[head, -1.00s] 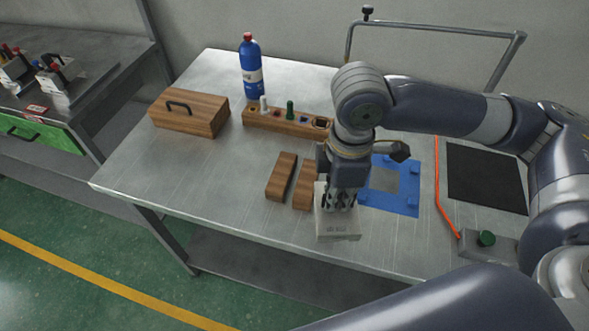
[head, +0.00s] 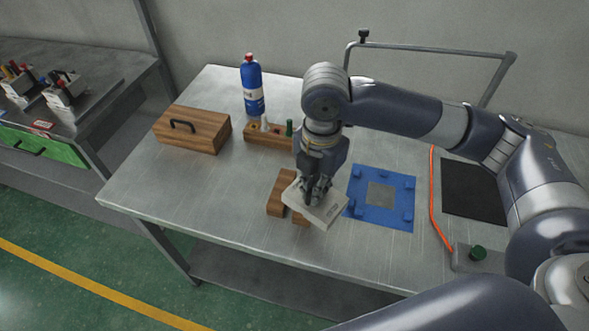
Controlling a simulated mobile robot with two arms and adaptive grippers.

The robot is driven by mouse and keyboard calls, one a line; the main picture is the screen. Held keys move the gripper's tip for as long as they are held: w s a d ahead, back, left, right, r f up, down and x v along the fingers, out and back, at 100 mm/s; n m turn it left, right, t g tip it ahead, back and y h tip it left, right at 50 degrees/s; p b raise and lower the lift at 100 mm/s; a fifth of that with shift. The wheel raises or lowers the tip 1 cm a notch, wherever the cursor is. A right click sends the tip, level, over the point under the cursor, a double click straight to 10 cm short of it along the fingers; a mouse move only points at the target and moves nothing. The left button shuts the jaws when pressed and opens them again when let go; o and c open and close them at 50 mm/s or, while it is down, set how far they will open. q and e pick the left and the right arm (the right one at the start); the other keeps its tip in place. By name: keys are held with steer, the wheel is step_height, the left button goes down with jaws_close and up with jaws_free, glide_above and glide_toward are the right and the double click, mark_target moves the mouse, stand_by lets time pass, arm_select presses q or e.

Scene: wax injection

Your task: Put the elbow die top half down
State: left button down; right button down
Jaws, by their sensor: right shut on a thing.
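The elbow die top half is a pale grey block (head: 322,207) with faint marking on its front face. My right gripper (head: 312,200) is shut on it from above. The block is turned at an angle and appears to be over two brown wooden blocks (head: 276,204), hiding much of them. Whether it touches the wooden blocks cannot be told. My left gripper is not in view.
A blue fixture plate (head: 392,217) with small raised blocks lies right of the block. A wooden box (head: 190,130), a blue bottle (head: 252,88) and a wooden holder (head: 258,140) stand behind. The table's front left is bare.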

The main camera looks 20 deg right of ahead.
steer(key=w+a+f+p, duration=0.2)
steer(key=w+f+p, duration=0.1)
steer(key=w, duration=0.5)
steer(key=shift+w+f, duration=0.3)
steer(key=shift+f, duration=0.3)
steer(key=shift+f, duration=0.25)
steer(key=shift+f, duration=0.3)
steer(key=c, duration=1.8)
jaws_free()
steer(key=shift+s+f, duration=0.1)
steer(key=shift+o, duration=0.2)
